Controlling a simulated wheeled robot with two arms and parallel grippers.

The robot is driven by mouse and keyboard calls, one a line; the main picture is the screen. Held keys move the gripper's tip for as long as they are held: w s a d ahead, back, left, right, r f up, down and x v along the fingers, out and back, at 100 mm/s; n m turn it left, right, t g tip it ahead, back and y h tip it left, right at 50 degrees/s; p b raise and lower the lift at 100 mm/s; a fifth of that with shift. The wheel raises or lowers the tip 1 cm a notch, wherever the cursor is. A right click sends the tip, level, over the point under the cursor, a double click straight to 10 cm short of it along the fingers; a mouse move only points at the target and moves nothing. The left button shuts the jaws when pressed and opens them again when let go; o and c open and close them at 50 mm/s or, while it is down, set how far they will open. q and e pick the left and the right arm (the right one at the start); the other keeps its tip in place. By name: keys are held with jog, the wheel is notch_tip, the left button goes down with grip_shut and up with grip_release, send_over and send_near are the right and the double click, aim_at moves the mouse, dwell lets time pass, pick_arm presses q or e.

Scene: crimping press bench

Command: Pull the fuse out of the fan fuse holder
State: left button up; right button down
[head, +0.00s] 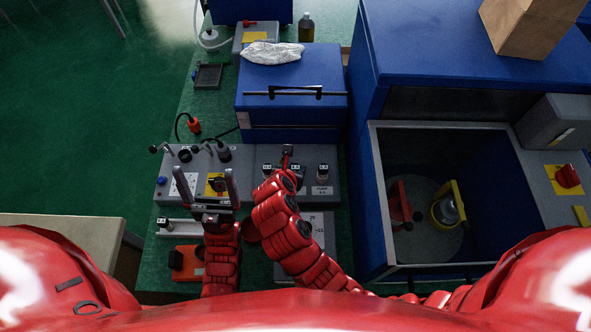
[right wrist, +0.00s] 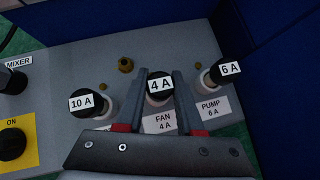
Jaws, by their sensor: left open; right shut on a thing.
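The fan fuse (right wrist: 161,86), a black cap marked 4 A, stands in its holder above the label FAN 4 A on the grey panel (right wrist: 70,55). My right gripper (right wrist: 159,82) has its two dark fingers on either side of this fuse and is shut on it. My left gripper (head: 206,180) is open and empty over the left part of the grey panel.
A 10 A fuse (right wrist: 88,103) stands left of the fan fuse and a 6 A pump fuse (right wrist: 225,70) stands right of it. A blue press cabinet (head: 290,70) rises behind the panel. An orange device (head: 187,262) lies near the front edge.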

aim_at(295, 167)
notch_tip(295, 167, up, 13)
jog(key=p, duration=1.3)
jog(key=shift+r, duration=0.1)
jog(key=shift+r, duration=1.4)
